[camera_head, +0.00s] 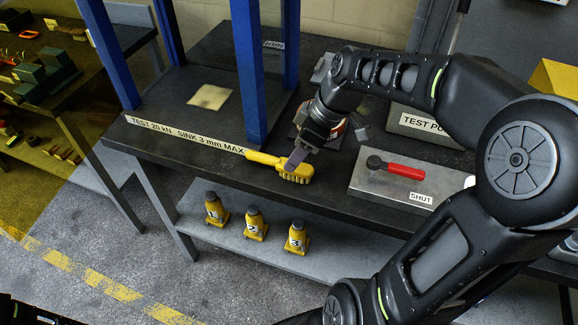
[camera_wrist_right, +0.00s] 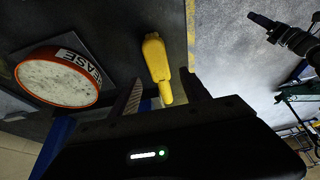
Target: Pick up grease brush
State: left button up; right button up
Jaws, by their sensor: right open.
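The yellow grease brush (camera_head: 297,176) lies near the front edge of the dark bench, its bristle head to the right of its handle (camera_head: 262,158). My right gripper (camera_head: 294,158) is at the brush, with a finger seen close against it between handle and head. In the right wrist view the jaws of my right gripper (camera_wrist_right: 161,88) are apart, and the yellow brush (camera_wrist_right: 155,58) shows between and beyond the fingertips. I cannot tell whether the fingers touch it.
A round tin marked GREASE (camera_wrist_right: 58,82) with an orange rim is beside the brush. Blue press posts (camera_head: 246,70) stand behind it. A grey plate (camera_head: 385,187) with a red-handled lever (camera_head: 403,171) lies to the right. Yellow bottle jacks (camera_head: 254,224) stand on the lower shelf.

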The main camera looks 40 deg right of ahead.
aim_at(279, 166)
jog(key=shift+w+a+f, duration=0.1)
jog(key=shift+f, duration=0.25)
jog(key=shift+f, duration=0.1)
jog(key=p+x, duration=0.1)
jog(key=x, duration=0.4)
jog(key=shift+w, duration=0.1)
dwell(0.4)
grip_shut()
dwell(0.4)
